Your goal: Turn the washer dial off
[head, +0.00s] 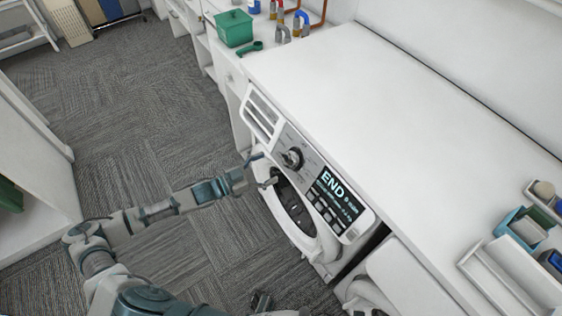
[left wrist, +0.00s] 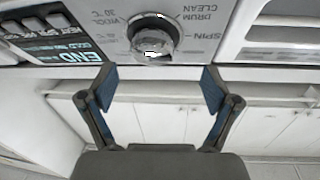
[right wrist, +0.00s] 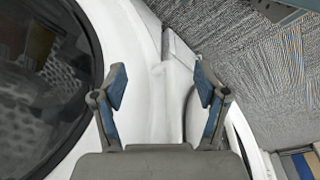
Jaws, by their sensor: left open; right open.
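The washer (head: 345,190) has a tilted front panel with a silver round dial (head: 293,158), left of a display (head: 337,196) that reads END. The dial also shows in the left wrist view (left wrist: 153,38), upside down, with the words SPIN and DRUM CLEAN around it. My left gripper (head: 262,171) is open and empty in front of the panel, just short of the dial. In the left wrist view its two blue-padded fingers (left wrist: 157,90) stand apart below the dial, not touching it. My right gripper (right wrist: 160,88) is open and empty beside the round washer door (right wrist: 45,85).
A white worktop (head: 400,110) covers the washer. A green box (head: 234,27) and a green scoop (head: 249,48) stand at its far end. The carpet floor (head: 120,110) at left is open.

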